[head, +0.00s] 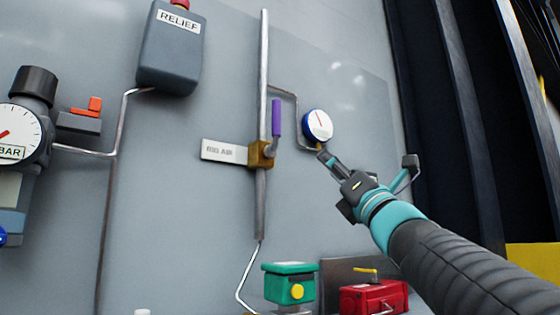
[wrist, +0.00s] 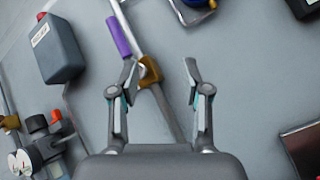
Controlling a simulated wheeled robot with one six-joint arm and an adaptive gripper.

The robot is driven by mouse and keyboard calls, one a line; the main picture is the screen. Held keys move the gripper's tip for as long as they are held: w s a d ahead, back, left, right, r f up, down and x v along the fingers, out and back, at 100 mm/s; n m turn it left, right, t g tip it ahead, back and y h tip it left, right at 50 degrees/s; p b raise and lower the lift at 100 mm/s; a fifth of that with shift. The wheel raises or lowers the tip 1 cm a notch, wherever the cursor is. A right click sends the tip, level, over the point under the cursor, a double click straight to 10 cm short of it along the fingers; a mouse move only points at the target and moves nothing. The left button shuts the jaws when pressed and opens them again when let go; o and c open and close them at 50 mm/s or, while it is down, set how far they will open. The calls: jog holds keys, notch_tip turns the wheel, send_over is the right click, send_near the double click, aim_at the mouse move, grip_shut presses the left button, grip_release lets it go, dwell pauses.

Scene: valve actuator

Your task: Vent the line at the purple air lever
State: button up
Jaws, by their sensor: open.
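The purple air lever (head: 276,118) points upward beside the vertical pipe, on a brass valve body (head: 260,154) with a white air tag (head: 224,150). My gripper (head: 366,158) is open and empty, to the right of the lever and a little lower. In the wrist view, my gripper (wrist: 160,68) has its fingers spread. The purple lever (wrist: 118,36) shows beyond and up-left of the left fingertip. The brass valve body (wrist: 150,72) shows between the fingers, close to the left one. Nothing shows contact with the lever.
A blue-rimmed gauge (head: 318,125) sits between the lever and my gripper. A grey relief box (head: 170,48) is at upper left, and a large gauge (head: 18,132) with an orange lever (head: 88,106) at far left. Green (head: 289,283) and red (head: 373,297) boxes are below.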

aim_at(280, 118)
jog(key=w+a+r+n+g+y+p, duration=0.1)
jog(key=a+r+n+y+p, duration=0.1)
jog(key=a+r+n, duration=0.1)
jog(key=w+a+r+n+g+y+p, duration=0.2)
jog(key=a+r+n+y, duration=0.1)
jog(key=a+r+n, duration=0.1)
jog(key=w+a+r+n+g+y+p, duration=0.1)
jog(key=a+r+n+g+y+p, duration=0.1)
jog(key=r, duration=0.3)
jog(key=shift+w+a+r+n+y, duration=0.2)
jog(key=shift+a+r+n+y, duration=0.15)
jog(key=shift+a+n, duration=0.45)
grip_shut()
